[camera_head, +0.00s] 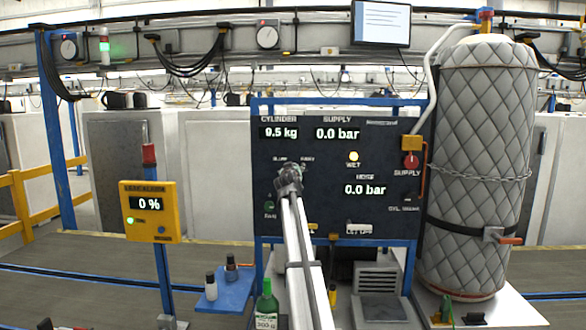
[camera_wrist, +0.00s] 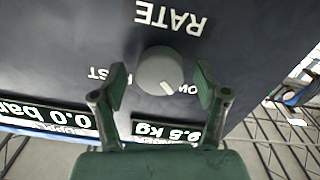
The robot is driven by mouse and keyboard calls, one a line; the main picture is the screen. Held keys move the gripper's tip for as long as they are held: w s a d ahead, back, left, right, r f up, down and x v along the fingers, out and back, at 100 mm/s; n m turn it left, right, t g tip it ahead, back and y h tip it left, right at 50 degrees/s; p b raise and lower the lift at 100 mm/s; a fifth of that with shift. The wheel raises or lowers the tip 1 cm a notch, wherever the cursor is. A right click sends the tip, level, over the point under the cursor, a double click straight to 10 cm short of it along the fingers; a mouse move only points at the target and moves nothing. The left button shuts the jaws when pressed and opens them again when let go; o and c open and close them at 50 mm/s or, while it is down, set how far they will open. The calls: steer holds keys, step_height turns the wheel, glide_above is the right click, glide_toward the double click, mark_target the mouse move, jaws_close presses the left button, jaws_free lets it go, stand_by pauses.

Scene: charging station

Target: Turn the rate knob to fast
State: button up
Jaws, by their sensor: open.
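The rate knob (camera_wrist: 160,70) is a round grey knob on a dark panel, below the upside-down word RATE in the wrist view. Its white mark points down and right, toward the partly hidden SLOW label. The FAST label, partly covered, is on the left. My gripper (camera_wrist: 161,84) is open, with one green-padded finger on each side of the knob. Gaps show between the pads and the knob. In the head view my gripper (camera_head: 290,176) is at the panel's left half, just under the small SLOW and FAST labels, and hides the knob.
The panel (camera_head: 385,220) shows 9.5 kg and 0.0 bar, with a lit WET lamp (camera_head: 353,156). A red supply knob (camera_head: 410,160) is at its right edge. A quilted cylinder (camera_head: 480,150) stands right. A yellow box (camera_head: 150,222) reading 0 % and a blue shelf with bottles are left.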

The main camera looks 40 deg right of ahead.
steer(key=shift+d, duration=0.1)
steer(key=shift+c, duration=0.3)
steer(key=c, duration=1.1)
